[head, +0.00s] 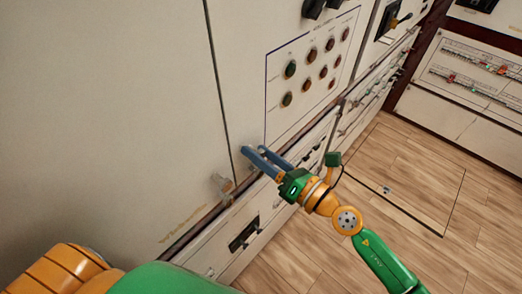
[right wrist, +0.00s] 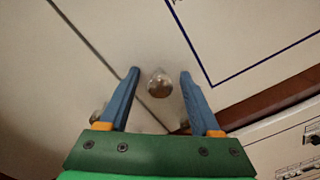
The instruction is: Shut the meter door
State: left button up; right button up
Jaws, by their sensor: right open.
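A white panel (head: 238,60) with a blue-outlined field of coloured indicator lights (head: 312,62) faces me in the head view. I see no label that marks it as the meter door, and I cannot tell whether it stands ajar. A round metallic knob (right wrist: 159,84) sits on the white surface near the blue outline's corner in the right wrist view. My right gripper (head: 255,150) is open at the panel's lower left part. Its blue fingers stand on either side of the knob in the right wrist view (right wrist: 158,78); contact cannot be told. My left gripper is out of view.
A large white panel (head: 100,100) lies left of a dark seam, with another knob (head: 224,185) at its lower right. Drawer-like fronts with dark handles (head: 243,234) run below. Wooden floor (head: 410,180) is open at right, before another cabinet (head: 465,90).

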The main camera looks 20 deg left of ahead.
jog(key=b+v, duration=0.1)
jog(key=v, duration=0.5)
jog(key=shift+d+f, duration=0.15)
jog(key=shift+f, duration=0.05)
jog(key=shift+d+r, duration=0.15)
jog(key=shift+d, duration=0.1)
jog(key=shift+a, duration=0.15)
